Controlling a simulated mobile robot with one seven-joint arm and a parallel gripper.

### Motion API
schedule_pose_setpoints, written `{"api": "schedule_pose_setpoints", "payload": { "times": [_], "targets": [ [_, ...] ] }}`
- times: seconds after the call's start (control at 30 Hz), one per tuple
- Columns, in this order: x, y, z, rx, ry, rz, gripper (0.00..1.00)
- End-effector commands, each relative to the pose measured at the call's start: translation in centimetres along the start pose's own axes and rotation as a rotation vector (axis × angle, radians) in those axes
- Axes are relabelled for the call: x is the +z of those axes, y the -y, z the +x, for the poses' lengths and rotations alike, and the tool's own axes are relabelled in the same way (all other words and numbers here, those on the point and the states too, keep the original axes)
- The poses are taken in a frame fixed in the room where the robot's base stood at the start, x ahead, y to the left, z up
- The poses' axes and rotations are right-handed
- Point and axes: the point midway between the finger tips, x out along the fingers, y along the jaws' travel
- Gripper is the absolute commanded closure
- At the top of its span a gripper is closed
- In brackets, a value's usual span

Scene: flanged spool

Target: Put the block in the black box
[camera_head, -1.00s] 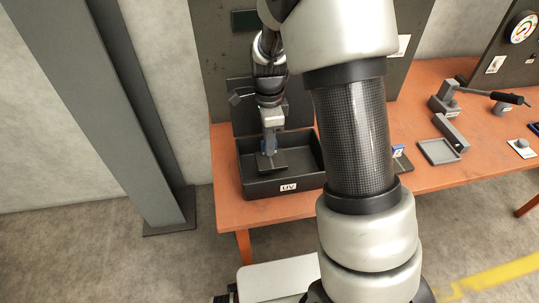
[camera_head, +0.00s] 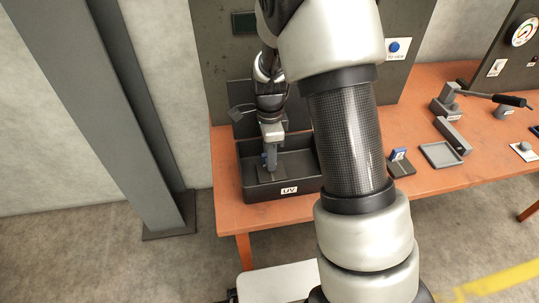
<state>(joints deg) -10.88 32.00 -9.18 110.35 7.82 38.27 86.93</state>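The black box (camera_head: 283,190) stands open at the left end of the orange table, with a white "UV" label on its front and its lid raised behind. My gripper (camera_head: 270,160) points down inside the box's opening. A dark, flat-based piece (camera_head: 273,174), seemingly the block, is at the fingertips, low inside the box. A small blue patch shows beside the fingers. The fingers look closed on the piece, though they are small in view. I cannot tell whether the piece touches the box floor.
My arm crosses the middle of the view and hides part of the table. Right of it are a small stand with a blue piece (camera_head: 399,161), a shallow grey tray (camera_head: 440,154) and a black-handled lever (camera_head: 508,99). A dark panel rises behind the box.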

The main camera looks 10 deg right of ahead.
Motion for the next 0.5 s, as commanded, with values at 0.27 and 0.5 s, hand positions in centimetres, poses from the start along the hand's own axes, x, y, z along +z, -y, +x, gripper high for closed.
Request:
{"api": "schedule_pose_setpoints", "payload": {
  "times": [0.27, 0.5],
  "targets": [
    [0.0, 0.1, -1.4, -0.004, 0.000, -0.001, 0.69],
    [0.0, 0.1, -6.4, -0.004, 0.000, -0.001, 0.69]
  ]
}}
